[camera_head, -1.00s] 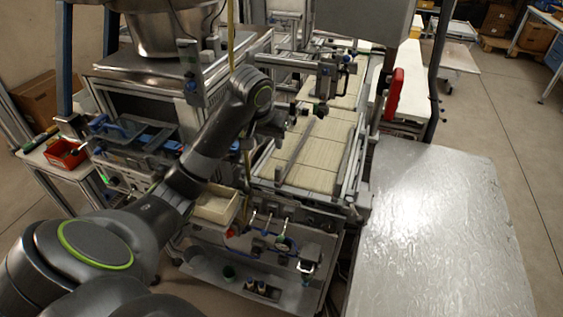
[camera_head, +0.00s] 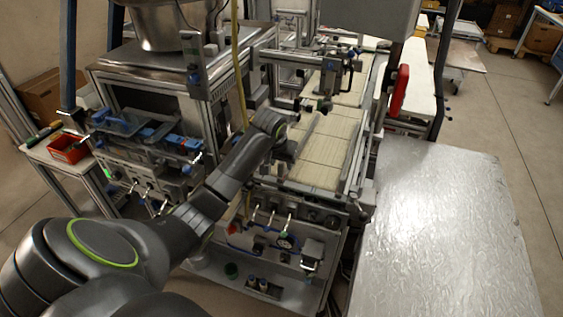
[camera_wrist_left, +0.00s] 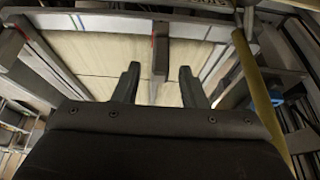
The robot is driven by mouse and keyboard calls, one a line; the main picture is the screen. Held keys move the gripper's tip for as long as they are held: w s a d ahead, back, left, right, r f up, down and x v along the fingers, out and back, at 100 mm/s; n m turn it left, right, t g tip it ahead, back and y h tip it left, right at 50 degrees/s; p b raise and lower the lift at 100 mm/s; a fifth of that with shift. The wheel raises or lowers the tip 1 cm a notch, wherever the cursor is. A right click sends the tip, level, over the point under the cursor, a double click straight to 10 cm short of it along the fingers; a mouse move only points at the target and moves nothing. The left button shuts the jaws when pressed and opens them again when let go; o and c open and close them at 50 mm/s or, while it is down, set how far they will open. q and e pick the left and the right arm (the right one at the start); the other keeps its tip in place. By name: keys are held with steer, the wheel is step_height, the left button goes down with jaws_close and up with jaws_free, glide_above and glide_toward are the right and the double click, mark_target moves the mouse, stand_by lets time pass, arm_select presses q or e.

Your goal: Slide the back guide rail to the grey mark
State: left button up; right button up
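A grey guide rail (camera_head: 309,132) runs lengthwise over the pale slatted conveyor belt (camera_head: 340,127). In the left wrist view the rail (camera_wrist_left: 160,55) is a narrow grey bar with a small red strip near its far end. My left gripper (camera_wrist_left: 158,70) is open, one finger on each side of the rail, with a visible gap to each finger. In the head view my left wrist (camera_head: 268,128) is at the belt's left edge, and its fingers are mostly hidden. I cannot make out the grey mark for certain. My right gripper is not in view.
A bracket assembly (camera_head: 328,75) stands over the belt beyond my wrist. A yellow hose (camera_wrist_left: 255,85) runs close to the right of my left gripper. A red handle (camera_head: 399,90) is right of the belt. A shiny metal table (camera_head: 440,230) at the right is bare.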

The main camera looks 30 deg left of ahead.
arm_select(q)
steer(key=shift+x, duration=0.85)
jaws_close()
